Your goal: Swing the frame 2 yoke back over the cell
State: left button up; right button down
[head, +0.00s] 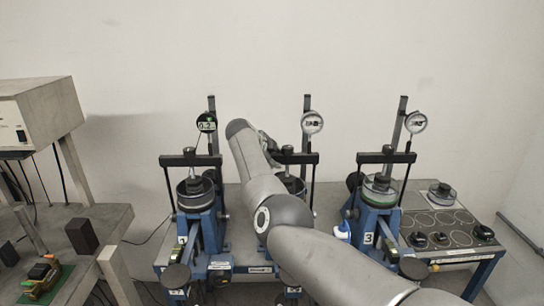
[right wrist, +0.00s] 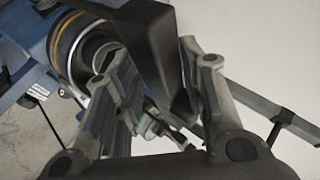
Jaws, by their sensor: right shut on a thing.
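The frame 2 yoke (head: 301,158) is a black crossbar on the middle blue frame in the head view. Its bar stands above the cell (head: 294,184), about level with the neighbouring yokes; my arm hides its left part. In the right wrist view, my right gripper (right wrist: 160,72) has its fingers on both sides of a dark bar of the yoke (right wrist: 150,40) and is shut on it. The round cell with its metal ring (right wrist: 72,42) shows behind the left finger. In the head view the right gripper (head: 267,143) is largely hidden behind my wrist. My left gripper is out of view.
Frame 1 (head: 190,160) stands to the left and frame 3 (head: 385,157) to the right, each with a yoke over its cell. Dial gauges (head: 312,122) stand on posts behind. A dark panel with weights (head: 440,235) lies at right, a grey cabinet (head: 50,110) at left.

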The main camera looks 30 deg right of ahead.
jog(key=shift+w+d+r, duration=0.2)
jog(key=shift+d+r, duration=0.05)
jog(key=shift+r, duration=0.25)
jog(key=c, duration=1.3)
grip_release()
jog(key=shift+w, duration=0.1)
jog(key=shift+o, duration=0.2)
jog(key=shift+w+d+f, duration=0.2)
jog(key=shift+w+f, duration=0.1)
jog(key=shift+f, duration=0.15)
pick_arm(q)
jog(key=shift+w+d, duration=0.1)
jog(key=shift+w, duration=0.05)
